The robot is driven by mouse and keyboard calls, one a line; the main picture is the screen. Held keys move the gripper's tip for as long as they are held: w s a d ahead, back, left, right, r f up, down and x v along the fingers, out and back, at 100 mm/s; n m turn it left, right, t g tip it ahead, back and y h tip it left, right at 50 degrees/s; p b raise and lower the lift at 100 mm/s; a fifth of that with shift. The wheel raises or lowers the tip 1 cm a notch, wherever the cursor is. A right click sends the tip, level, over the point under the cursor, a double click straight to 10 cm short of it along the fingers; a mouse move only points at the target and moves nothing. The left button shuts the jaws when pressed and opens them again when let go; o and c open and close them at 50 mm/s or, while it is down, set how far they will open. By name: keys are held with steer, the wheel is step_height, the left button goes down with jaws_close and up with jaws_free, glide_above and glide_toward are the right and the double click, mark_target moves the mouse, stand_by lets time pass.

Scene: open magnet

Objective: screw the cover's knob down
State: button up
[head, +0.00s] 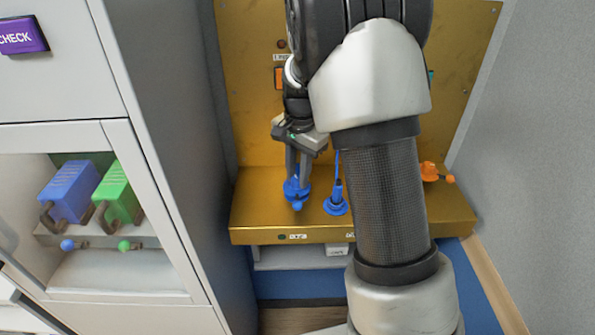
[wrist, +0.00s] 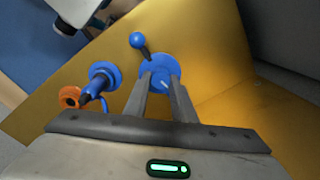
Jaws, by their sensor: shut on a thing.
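The blue round cover with its knob (head: 297,190) sits on the brass-coloured ledge, left of my arm. In the wrist view the blue cover (wrist: 158,66) has a short arm ending in a blue ball (wrist: 137,40). My gripper (head: 298,178) points down at it. Its two fingers (wrist: 163,84) are shut on the cover's middle part, one on each side. The fingers hide part of what they hold, and I cannot tell how far down the knob sits.
A blue plug with a cable (head: 337,203) stands on the ledge (head: 265,225) close to the right. An orange fitting (head: 430,172) is farther right, past my arm. A grey cabinet (head: 170,130) with blue and green padlock-like blocks stands close on the left.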

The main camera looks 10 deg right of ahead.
steer(key=shift+r+m+p, duration=0.1)
steer(key=shift+m+p, duration=0.2)
steer(key=shift+m, duration=0.9)
steer(key=o, duration=1.1)
steer(key=shift+c, duration=0.2)
step_height(320, 180, up, 17)
steer(key=shift+s+d+r, duration=0.15)
steer(key=shift+s, duration=0.15)
steer(key=shift+s, duration=0.1)
